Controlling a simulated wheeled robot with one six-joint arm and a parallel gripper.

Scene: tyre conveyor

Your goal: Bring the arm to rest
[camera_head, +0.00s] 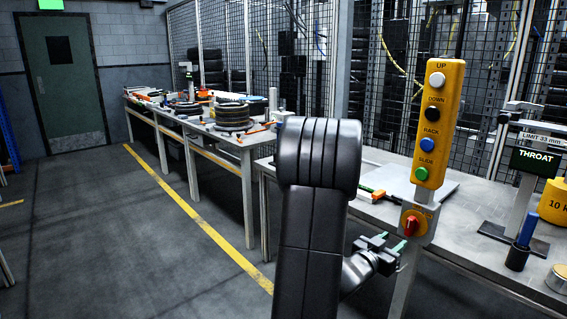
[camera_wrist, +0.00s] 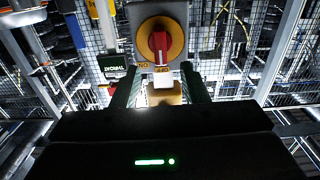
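My arm (camera_head: 318,180) rises dark through the middle of the head view and bends at its top. My gripper (camera_head: 390,241) is at the lower right of the arm, just below and left of a red rotary knob (camera_head: 411,225) on a yellow plate. In the wrist view my gripper (camera_wrist: 162,80) has its two fingers apart. The red knob (camera_wrist: 158,46) shows just beyond the fingertips, and I see nothing gripped.
A yellow button box (camera_head: 438,125) with several buttons stands above the knob on a post. A grey workbench (camera_head: 470,232) lies behind it, with a THROAT gauge (camera_head: 535,160). Another bench (camera_head: 225,135) holds tyres. The floor (camera_head: 110,240) at left is clear.

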